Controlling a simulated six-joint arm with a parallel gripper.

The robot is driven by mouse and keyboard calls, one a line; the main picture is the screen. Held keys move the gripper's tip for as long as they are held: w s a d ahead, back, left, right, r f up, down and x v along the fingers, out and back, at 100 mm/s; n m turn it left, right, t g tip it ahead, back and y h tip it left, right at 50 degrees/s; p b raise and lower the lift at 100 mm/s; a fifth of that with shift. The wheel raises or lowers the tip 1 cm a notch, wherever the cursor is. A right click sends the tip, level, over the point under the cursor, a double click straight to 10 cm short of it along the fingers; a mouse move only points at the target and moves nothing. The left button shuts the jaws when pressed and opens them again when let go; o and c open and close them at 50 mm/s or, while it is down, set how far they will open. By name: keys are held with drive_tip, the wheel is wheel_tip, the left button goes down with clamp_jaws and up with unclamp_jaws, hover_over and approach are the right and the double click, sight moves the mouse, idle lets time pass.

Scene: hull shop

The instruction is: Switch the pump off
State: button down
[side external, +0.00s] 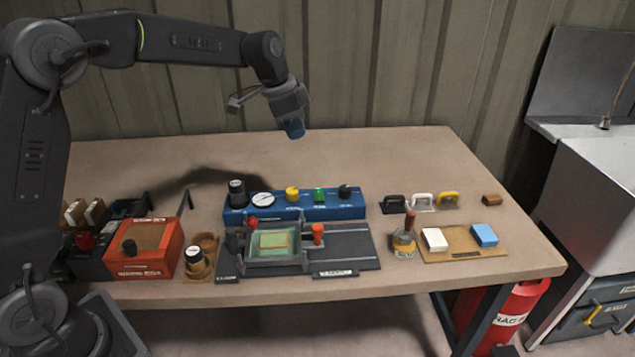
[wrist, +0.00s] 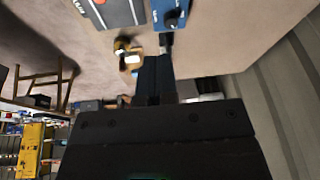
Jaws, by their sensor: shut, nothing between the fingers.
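A blue control panel (side external: 290,212) lies along the middle of the bench. On it I see a round white gauge (side external: 262,199), a yellow knob (side external: 292,194), a green lit switch (side external: 319,195) and a black knob (side external: 345,191) at the right end. The labels are too small to read, so I cannot tell which control is the pump's. My gripper (side external: 293,129) is shut and empty, high above and behind the panel, touching nothing. In the wrist view, my gripper (wrist: 155,72) points toward the bench, with the panel's end (wrist: 170,8) at the top.
A dark fixture (side external: 345,245) with a green-lit tray stands in front of the panel. An orange box (side external: 152,250) is at the left. A glue pot (side external: 404,243), a cork board (side external: 462,250) with two blocks, and several small handles (side external: 422,202) sit at the right.

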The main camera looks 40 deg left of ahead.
drive_tip(key=w+a+f+m, duration=0.1)
drive_tip(key=w+f, duration=0.3)
drive_tip(key=shift+w, duration=0.25)
drive_tip(key=shift+a+f, duration=0.1)
approach(321, 191)
drive_tip(key=x, duration=0.5)
drive_tip(key=shift+w+f, duration=0.1)
drive_tip(key=shift+f, duration=0.05)
drive_tip(key=shift+w+f, duration=0.1)
drive_tip(key=shift+f, duration=0.6)
